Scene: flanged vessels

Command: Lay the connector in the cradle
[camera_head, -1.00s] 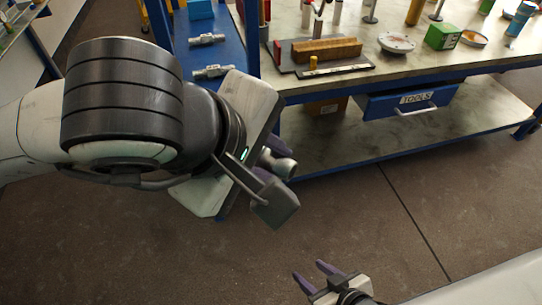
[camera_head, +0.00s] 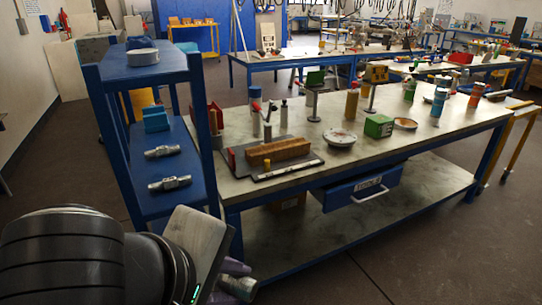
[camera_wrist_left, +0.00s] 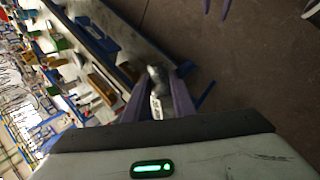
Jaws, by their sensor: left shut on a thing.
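My left gripper (camera_head: 232,283) is low in the head view, in front of the workbench, partly cut off by the lower edge. Its purple fingers are shut on a grey metal connector (camera_head: 240,288). In the wrist view the connector (camera_wrist_left: 156,88) sits between the two fingers. A brown block (camera_head: 277,152) on a dark plate on the bench looks like the cradle; its top groove is too small to make out. Two purple fingers of my right gripper (camera_wrist_left: 217,8) show apart at the top of the wrist view; no thing shows between them.
A blue shelf rack (camera_head: 190,160) at left holds two more metal fittings (camera_head: 162,152). The workbench (camera_head: 420,140) carries a round flange (camera_head: 340,137), a green box (camera_head: 378,126) and several cans and bottles. A blue tools drawer (camera_head: 357,189) hangs below its top.

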